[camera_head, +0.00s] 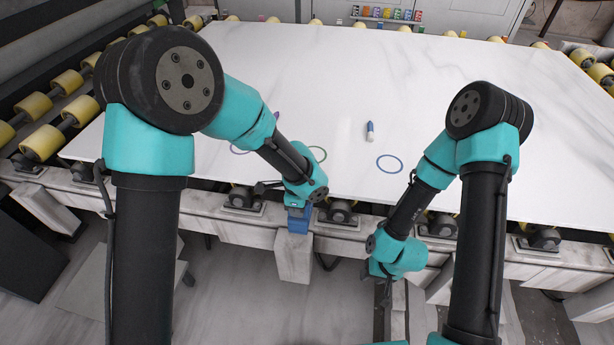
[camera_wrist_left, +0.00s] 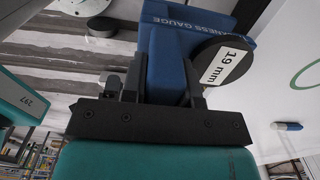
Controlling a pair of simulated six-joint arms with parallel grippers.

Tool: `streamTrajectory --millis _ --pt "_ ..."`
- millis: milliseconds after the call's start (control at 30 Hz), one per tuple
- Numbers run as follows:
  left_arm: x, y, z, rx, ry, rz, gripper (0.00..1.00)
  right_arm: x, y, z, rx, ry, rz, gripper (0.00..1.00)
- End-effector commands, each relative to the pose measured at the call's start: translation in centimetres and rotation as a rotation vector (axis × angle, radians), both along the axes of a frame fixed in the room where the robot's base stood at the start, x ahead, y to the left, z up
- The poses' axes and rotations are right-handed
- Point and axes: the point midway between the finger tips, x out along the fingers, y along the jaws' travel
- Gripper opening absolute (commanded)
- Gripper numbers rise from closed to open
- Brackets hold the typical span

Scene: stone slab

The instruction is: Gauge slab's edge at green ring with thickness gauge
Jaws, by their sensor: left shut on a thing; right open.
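The white slab (camera_head: 340,80) lies flat on the roller bed. The green ring (camera_head: 317,154) is drawn on it near the front edge, partly hidden by my left arm; part of it shows in the left wrist view (camera_wrist_left: 306,75). My left gripper (camera_head: 297,205) is shut on the blue thickness gauge (camera_head: 299,218), just in front of the slab's front edge.
A blue ring (camera_head: 390,163) and a blue-and-white marker-like object (camera_head: 370,132) are on the slab to the right. A purple ring is partly hidden behind my left arm. Several coloured small items (camera_head: 387,14) stand beyond the far edge. Yellow rollers (camera_head: 42,140) flank the slab.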

Motion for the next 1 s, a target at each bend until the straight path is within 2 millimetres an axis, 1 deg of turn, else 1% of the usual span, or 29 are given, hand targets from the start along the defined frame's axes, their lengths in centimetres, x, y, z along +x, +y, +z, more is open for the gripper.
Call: streamTrajectory --millis 1000 --pt "-4.4 1.1 0.1 -0.001 -0.001 0.0 0.04 0.0 0.0 0.0 0.0 0.0 0.0 0.43"
